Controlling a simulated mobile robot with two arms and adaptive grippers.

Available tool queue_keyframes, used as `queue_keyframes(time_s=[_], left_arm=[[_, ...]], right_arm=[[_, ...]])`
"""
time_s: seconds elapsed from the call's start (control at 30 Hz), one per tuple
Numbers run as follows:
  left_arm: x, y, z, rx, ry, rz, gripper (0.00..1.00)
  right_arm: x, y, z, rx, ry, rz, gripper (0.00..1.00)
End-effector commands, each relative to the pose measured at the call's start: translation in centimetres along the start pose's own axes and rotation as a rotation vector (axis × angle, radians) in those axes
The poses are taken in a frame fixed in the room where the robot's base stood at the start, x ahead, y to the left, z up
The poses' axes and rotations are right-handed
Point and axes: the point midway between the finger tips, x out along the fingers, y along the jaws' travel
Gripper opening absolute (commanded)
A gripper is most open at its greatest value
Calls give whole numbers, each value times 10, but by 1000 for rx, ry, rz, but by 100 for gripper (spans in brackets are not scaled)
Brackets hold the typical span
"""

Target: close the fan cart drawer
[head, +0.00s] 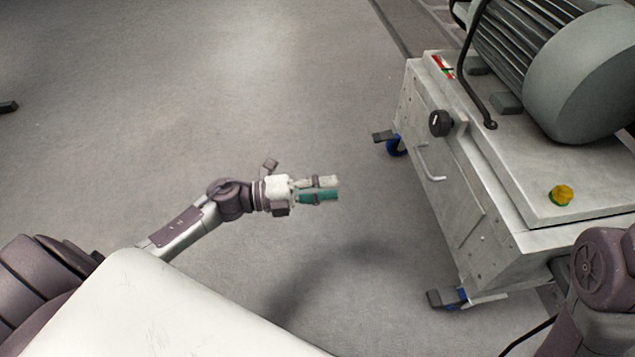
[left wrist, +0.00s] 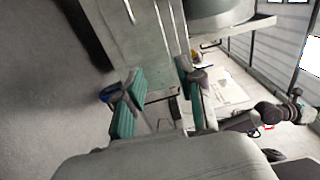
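The fan cart (head: 500,200) is a grey metal box on blue-wheeled casters, at the right of the head view. Its drawer front (head: 448,190) faces left and carries a pale bar handle (head: 430,163). The drawer looks nearly flush with the cart; I cannot tell whether a small gap is left. My left gripper (head: 334,188) is empty over the floor, left of the handle and apart from the cart. In the left wrist view its teal-padded fingers (left wrist: 158,88) are spread, with the cart face (left wrist: 140,40) beyond them.
A big grey motor (head: 580,85) sits on the cart top. A black knob (head: 440,123) sticks out above the handle, and a yellow button (head: 561,195) is on top. Casters (head: 450,298) jut out at the cart's base. The floor (head: 200,110) left of the cart is clear.

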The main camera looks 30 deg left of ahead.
Motion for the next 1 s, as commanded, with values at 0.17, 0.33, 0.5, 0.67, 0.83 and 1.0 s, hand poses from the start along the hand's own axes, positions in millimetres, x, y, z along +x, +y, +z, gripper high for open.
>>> queue_keyframes(time_s=[0.17,0.33,0.5,0.67,0.83,1.0], left_arm=[[-15,0,0,0,0,1,37],[-18,0,0,1,0,-1,37],[-18,0,0,1,0,-1,37],[-18,0,0,1,0,0,37],[-15,-5,-4,-9,5,-15,37],[8,-62,-44,-119,60,-170,37]], right_arm=[[7,1,1,0,0,0,0],[7,1,1,0,0,0,0],[7,1,1,0,0,0,0],[7,1,1,0,0,0,0],[7,1,2,1,-5,2,0],[7,5,12,7,-54,19,0]])
